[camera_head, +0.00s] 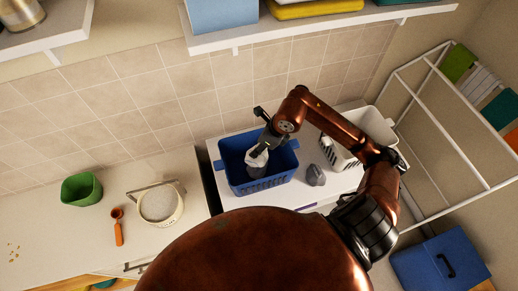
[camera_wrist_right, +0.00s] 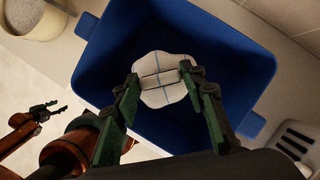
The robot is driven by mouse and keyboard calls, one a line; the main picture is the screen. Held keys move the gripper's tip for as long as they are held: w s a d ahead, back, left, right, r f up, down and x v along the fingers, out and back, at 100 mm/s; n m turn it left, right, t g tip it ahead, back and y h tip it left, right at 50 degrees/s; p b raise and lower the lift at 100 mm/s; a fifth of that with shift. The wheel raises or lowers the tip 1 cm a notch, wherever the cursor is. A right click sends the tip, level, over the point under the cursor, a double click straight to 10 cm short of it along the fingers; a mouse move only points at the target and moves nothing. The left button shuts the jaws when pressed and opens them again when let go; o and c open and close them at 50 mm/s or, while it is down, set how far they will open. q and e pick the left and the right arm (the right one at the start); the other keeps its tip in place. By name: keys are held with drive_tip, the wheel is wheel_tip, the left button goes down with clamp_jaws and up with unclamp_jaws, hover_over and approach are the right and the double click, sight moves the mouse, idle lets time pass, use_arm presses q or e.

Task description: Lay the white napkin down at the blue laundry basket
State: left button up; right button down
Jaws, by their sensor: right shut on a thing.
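The blue laundry basket (camera_head: 228,168) stands on the white surface below the tiled wall. My right gripper (camera_head: 262,150) reaches over it from the right and is shut on the white napkin (camera_head: 256,159). In the right wrist view, the white napkin (camera_wrist_right: 160,62) with blue lines lies between the fingertips of my right gripper (camera_wrist_right: 160,79), inside the outline of the blue basket (camera_wrist_right: 235,57). I cannot tell whether the napkin touches the basket's floor. My left gripper (camera_wrist_right: 50,112) shows at the left of the wrist view with its fingers apart, empty and outside the basket.
A white basket (camera_head: 373,125) and a small grey object (camera_head: 315,175) are right of the blue basket. A white pot (camera_head: 160,206), green bowl (camera_head: 81,190) and orange utensil (camera_head: 118,227) are on the left counter. A shelf (camera_head: 290,28) hangs above; a white rack (camera_head: 440,135) stands at right.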

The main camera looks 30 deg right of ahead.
sight(261, 161)
drive_tip(key=f, duration=0.1)
drive_tip(key=f+p, duration=0.1)
drive_tip(key=f, duration=0.1)
drive_tip(key=shift+w+d+f+p, duration=0.25)
drive_tip(key=shift+w+f+p, duration=0.1)
drive_tip(key=shift+f, duration=0.15)
drive_tip(key=shift+f, duration=0.1)
drive_tip(key=shift+f+b, duration=0.35)
drive_tip(key=shift+b, duration=0.15)
drive_tip(key=c, duration=1.2)
unclamp_jaws()
drive_tip(key=shift+r, duration=0.15)
